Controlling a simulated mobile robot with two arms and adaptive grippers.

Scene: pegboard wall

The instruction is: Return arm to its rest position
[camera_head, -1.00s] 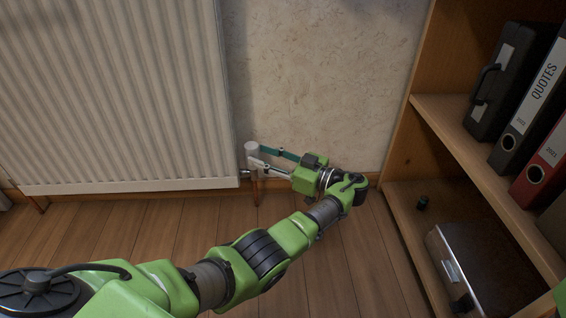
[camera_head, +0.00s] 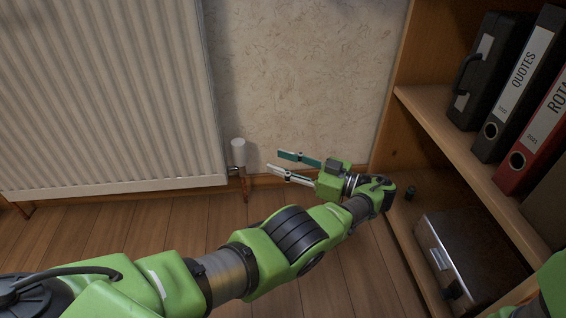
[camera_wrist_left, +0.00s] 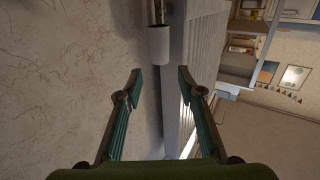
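My left arm comes in from the lower left in the head view. Its gripper (camera_head: 284,163) is open and empty, with its fingers pointing left toward the white radiator valve (camera_head: 238,153). A gap separates the fingertips from the valve. In the left wrist view my gripper (camera_wrist_left: 158,84) has its two fingers spread wide, with nothing between them. The white valve (camera_wrist_left: 158,46) shows beyond the fingertips there. A green part of mine shows at the lower right edge of the head view, but the right gripper is not in view.
A white radiator (camera_head: 110,100) hangs on the wall at left. A wooden shelf unit (camera_head: 470,145) stands close to the right of my left wrist, holding binders (camera_head: 518,85) and a metal case (camera_head: 470,262). The wooden floor (camera_head: 130,235) below is clear.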

